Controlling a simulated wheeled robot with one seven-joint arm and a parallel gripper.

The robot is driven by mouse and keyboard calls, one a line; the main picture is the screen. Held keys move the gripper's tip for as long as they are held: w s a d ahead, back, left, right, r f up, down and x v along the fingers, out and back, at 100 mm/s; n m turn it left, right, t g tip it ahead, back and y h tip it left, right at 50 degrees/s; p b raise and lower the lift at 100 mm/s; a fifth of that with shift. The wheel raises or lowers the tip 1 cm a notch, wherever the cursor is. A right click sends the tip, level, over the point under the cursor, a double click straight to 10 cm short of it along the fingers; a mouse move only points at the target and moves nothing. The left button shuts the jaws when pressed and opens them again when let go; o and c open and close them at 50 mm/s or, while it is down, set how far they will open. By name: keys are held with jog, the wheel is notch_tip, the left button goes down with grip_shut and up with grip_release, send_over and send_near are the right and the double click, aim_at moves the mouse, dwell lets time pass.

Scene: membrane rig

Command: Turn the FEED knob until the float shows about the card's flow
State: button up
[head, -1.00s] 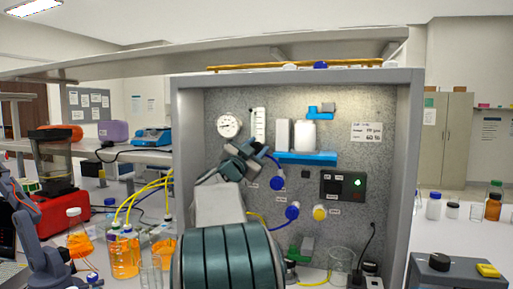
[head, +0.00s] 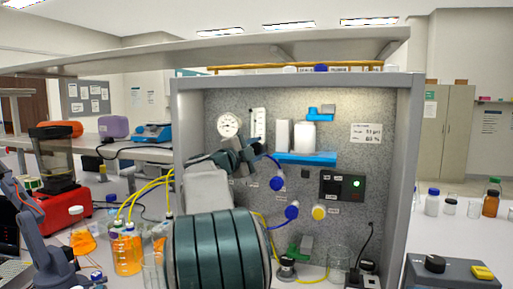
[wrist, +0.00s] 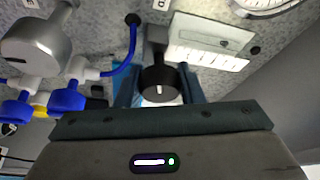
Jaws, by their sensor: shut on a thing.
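My gripper (wrist: 158,92) is shut on a dark round knob (wrist: 159,87) with a white mark, directly under the flow meter; I take this as the FEED knob. In the head view my gripper (head: 238,157) covers it. The flow meter is a narrow white upright tube (head: 258,125) on the panel, also seen at a steep angle in the wrist view (wrist: 207,55). I cannot make out its float or scale. The card (head: 366,133) is white, on the panel's right side; its figures are too small to read surely.
A round gauge (head: 228,124) is left of the flow meter. A blue shelf (head: 306,158) with white cylinders is to its right. Side walls (head: 407,180) enclose the rig.

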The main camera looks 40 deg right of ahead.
dwell(0.5)
jog(key=o, duration=0.9)
jog(key=shift+o, duration=0.2)
jog(key=shift+a, duration=0.1)
jog(key=s+a+f+b, duration=0.1)
jog(key=a+b, duration=0.1)
jog(key=a, duration=1.1)
jog(key=shift+s+a+f, duration=0.15)
jog(key=shift+a+f, duration=0.15)
jog(key=shift+f, duration=0.05)
